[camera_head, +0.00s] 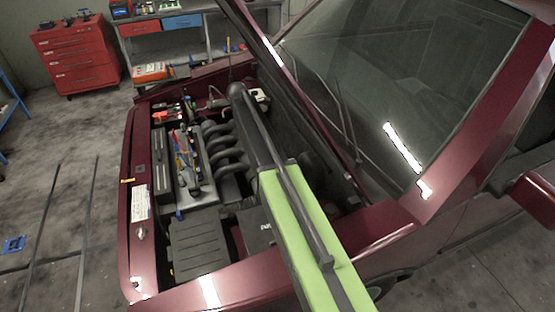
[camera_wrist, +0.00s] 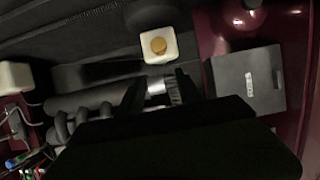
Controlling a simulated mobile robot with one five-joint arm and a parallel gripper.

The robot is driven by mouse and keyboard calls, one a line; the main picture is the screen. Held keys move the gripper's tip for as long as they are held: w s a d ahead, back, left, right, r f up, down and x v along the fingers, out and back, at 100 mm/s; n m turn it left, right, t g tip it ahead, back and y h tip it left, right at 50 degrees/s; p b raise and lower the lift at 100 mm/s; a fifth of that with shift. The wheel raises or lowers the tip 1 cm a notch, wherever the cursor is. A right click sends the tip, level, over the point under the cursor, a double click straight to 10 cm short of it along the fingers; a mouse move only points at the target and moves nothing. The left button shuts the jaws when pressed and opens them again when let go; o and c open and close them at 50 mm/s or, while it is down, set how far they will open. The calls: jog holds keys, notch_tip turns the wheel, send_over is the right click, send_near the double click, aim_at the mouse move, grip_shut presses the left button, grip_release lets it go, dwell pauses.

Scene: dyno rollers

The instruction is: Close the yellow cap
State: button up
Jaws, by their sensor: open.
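The yellow cap (camera_wrist: 158,45) sits on top of a white reservoir (camera_wrist: 151,58) in the upper middle of the wrist view. It looks round and seated on the neck; I cannot tell whether it is tight. My gripper (camera_wrist: 160,84) is open, its two dark fingers pointing toward the reservoir from below in the picture. The fingers are apart from the cap, with nothing held between them. In the head view I cannot make out the yellow cap, and my green arm hides part of the engine bay.
A dark red car stands with its engine bay (camera_head: 200,246) open. Black curved pipes (camera_head: 226,140) lie left of my arm. In the wrist view a grey box (camera_wrist: 247,80) is right of the reservoir and a pale container (camera_wrist: 14,77) is at the far left. A red tool cabinet (camera_head: 75,58) stands behind.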

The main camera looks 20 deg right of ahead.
jog(key=b+x, duration=1.4)
jog(key=x, duration=0.2)
jog(key=shift+f, duration=0.3)
jog(key=shift+s, duration=0.1)
jog(key=c, duration=0.9)
grip_shut()
jog(key=shift+f+b, duration=0.1)
jog(key=shift+b, duration=0.25)
